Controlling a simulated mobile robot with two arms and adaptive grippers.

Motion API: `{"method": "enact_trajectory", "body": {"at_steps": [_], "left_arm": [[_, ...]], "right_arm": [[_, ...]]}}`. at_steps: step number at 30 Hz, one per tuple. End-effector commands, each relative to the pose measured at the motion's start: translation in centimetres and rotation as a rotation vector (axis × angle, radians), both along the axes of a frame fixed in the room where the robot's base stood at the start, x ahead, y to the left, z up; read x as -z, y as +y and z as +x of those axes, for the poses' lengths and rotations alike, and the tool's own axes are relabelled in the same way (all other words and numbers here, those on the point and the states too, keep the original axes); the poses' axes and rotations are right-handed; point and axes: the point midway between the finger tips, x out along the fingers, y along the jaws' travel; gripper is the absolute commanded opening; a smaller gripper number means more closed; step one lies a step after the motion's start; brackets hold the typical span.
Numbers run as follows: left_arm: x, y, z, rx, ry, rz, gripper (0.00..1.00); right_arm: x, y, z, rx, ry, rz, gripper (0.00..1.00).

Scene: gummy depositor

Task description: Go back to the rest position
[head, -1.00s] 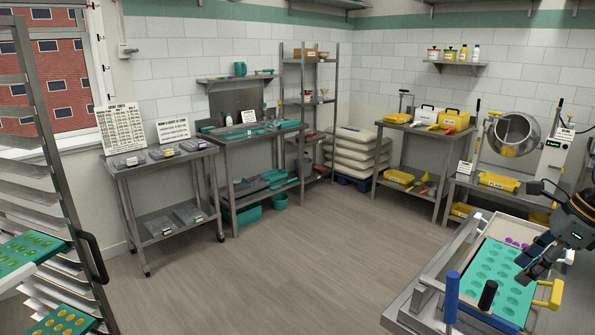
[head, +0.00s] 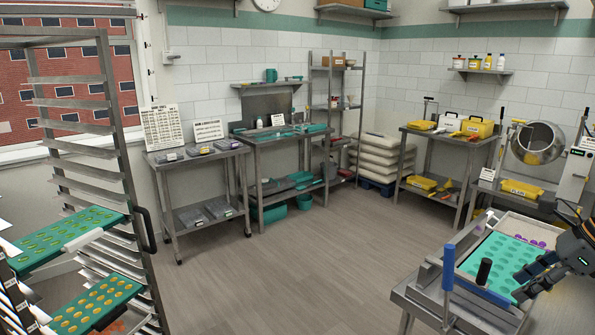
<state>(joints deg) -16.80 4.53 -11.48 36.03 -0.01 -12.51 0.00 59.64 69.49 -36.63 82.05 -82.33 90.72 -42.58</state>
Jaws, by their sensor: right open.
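My right gripper (head: 532,283) is at the right edge of the head view. Its dark fingers are open over the near right part of a teal mould tray (head: 489,262). I cannot tell whether they touch it. The tray has rows of round cavities and lies on the steel depositor table (head: 425,297). A few purple pieces (head: 537,243) lie just behind the tray. My left gripper is not in view.
Steel tables (head: 190,160) line the back wall, and white sacks (head: 380,155) are stacked in the corner. The floor (head: 290,265) in the middle is clear.

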Motion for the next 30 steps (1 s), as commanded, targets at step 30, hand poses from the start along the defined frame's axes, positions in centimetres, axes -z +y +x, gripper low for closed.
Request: {"method": "enact_trajectory", "body": {"at_steps": [30], "left_arm": [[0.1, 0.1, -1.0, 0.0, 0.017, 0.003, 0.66]], "right_arm": [[5.9, 23.7, 2.5, 1.333, 0.263, 2.031, 0.46]]}}
